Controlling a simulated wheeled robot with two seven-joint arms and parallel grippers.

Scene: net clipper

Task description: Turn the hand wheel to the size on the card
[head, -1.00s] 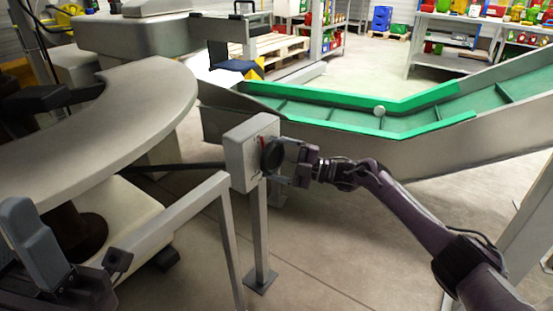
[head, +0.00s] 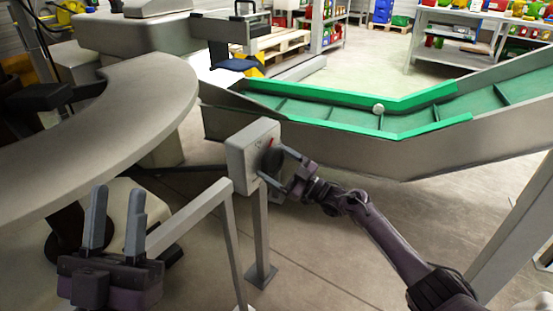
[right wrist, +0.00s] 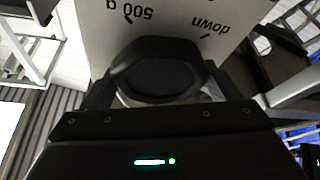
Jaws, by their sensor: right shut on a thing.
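A light grey box (head: 245,158) on a post carries a dark hand wheel (head: 274,160) on its right-hand face. My right gripper (head: 276,165) is shut on the hand wheel, its fingers on opposite sides and tilted. In the right wrist view the wheel (right wrist: 160,72) sits between the two fingers, and the box face (right wrist: 185,20) shows "500 g" and "down" upside down. A small red mark shows on the box near the wheel. My left gripper (head: 119,192) is open and empty at the lower left, fingers pointing up. I cannot make out a card with a size.
A grey curved counter (head: 130,115) fills the left. A green-sided conveyor (head: 350,118) with a pale ball (head: 378,108) runs behind the box. A grey frame rail (head: 190,218) stands between my left gripper and the box.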

